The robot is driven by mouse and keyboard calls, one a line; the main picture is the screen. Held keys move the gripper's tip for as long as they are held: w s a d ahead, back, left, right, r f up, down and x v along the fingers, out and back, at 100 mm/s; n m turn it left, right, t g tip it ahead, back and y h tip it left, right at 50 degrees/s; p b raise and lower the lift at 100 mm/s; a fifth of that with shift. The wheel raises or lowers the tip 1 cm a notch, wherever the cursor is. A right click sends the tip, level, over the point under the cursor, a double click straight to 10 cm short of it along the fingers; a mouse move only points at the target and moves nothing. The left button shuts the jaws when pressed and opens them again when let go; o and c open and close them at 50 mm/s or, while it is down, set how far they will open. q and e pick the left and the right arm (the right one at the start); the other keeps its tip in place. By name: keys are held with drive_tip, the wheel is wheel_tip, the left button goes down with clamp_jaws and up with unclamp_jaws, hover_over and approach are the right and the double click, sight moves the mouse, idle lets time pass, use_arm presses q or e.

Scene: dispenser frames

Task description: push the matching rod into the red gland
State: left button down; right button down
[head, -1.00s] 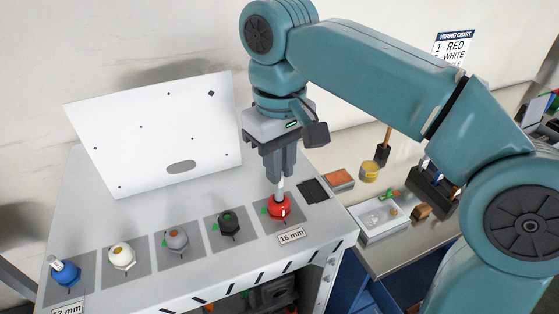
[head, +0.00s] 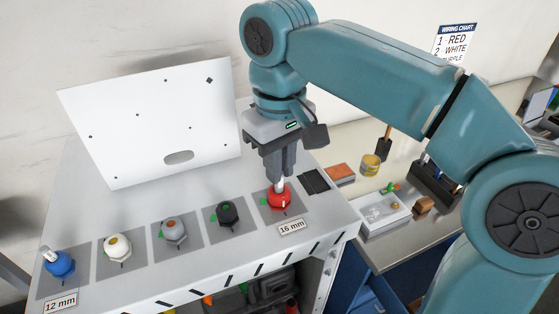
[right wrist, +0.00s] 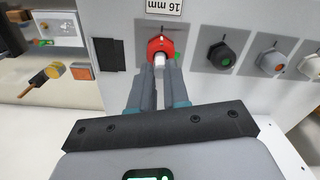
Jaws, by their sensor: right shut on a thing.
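The red gland (head: 279,199) sits on a grey square at the right end of a row of glands, by the "16 mm" label (head: 291,227). My right gripper (head: 279,178) points down just above it, shut on a pale rod (head: 279,187). The rod's lower end meets the gland's top; how deep it sits cannot be told. In the right wrist view the rod (right wrist: 160,61) shows between the fingers (right wrist: 158,85), in front of the red gland (right wrist: 161,46). My left gripper is not in view.
Black (head: 230,217), grey (head: 174,232), white (head: 117,246) and blue (head: 59,263) glands stand to the left; the blue one has a pale rod in it. A white panel (head: 150,120) leans behind. A dark rod holder (head: 436,186) and a small tray (head: 383,213) lie right.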

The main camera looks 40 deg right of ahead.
drive_tip(key=shift+f+b, duration=0.5)
drive_tip(key=shift+f, duration=0.2)
drive_tip(key=c, duration=1)
unclamp_jaws()
drive_tip(key=shift+c, duration=0.2)
drive_tip(key=shift+r, duration=0.15)
wheel_tip(320, 180, up, 12)
drive_tip(key=p, duration=0.4)
drive_tip(key=shift+s, duration=0.15)
